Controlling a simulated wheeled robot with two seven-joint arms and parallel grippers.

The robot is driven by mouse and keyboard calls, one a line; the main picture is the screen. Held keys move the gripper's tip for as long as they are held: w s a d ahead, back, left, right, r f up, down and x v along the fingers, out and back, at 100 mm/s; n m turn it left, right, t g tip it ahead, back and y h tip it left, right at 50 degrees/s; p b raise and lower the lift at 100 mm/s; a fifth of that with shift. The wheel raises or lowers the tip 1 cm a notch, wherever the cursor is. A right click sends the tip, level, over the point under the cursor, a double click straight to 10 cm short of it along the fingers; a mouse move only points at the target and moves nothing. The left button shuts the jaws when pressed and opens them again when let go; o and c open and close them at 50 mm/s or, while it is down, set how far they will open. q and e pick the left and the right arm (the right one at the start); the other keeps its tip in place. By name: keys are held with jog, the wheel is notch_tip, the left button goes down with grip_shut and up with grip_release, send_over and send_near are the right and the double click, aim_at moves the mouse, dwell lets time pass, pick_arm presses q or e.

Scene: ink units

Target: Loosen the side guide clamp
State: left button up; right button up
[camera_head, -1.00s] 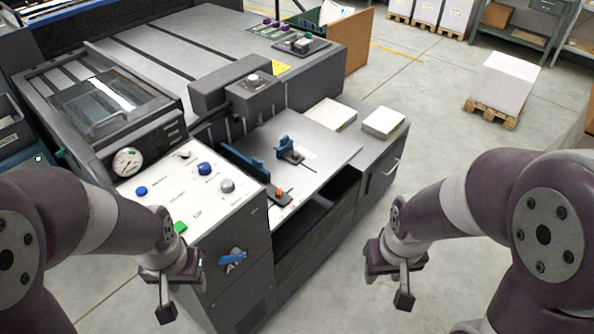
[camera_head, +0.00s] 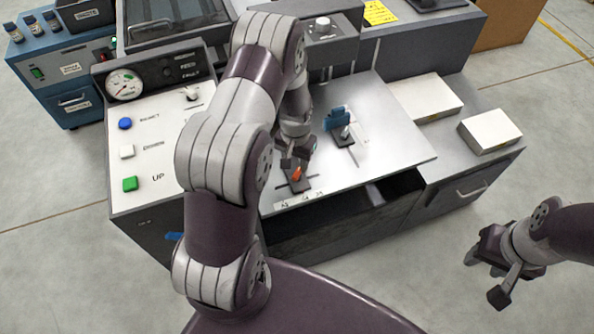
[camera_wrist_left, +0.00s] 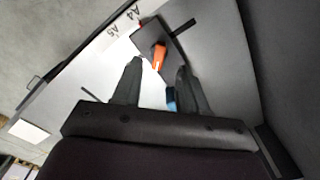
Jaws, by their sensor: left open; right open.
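The side guide clamp shows as an orange lever (camera_head: 297,174) on a dark base plate (camera_head: 300,184), near the front edge of the grey feed table (camera_head: 390,150). In the left wrist view the orange lever (camera_wrist_left: 158,57) lies ahead of and between my fingers, apart from them. My left gripper (camera_head: 292,160) is just above the clamp; its two open fingers also show in the left wrist view (camera_wrist_left: 157,85). A blue guide block (camera_head: 337,120) stands further back on the table. My right gripper (camera_head: 487,272) is open and empty over the floor at the right.
The control panel (camera_head: 160,170) with a gauge and coloured buttons stands left of my left arm. Paper stacks (camera_head: 425,97) and (camera_head: 490,131) lie on the right-hand cabinet. A4 and A5 marks (camera_wrist_left: 118,25) are near the clamp. The floor at right is clear.

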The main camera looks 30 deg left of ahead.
aim_at(296, 174)
pick_arm(q)
jog(key=f, duration=0.5)
jog(key=shift+w, duration=0.2)
jog(key=shift+s+f, duration=0.1)
jog(key=shift+f, duration=0.15)
grip_shut()
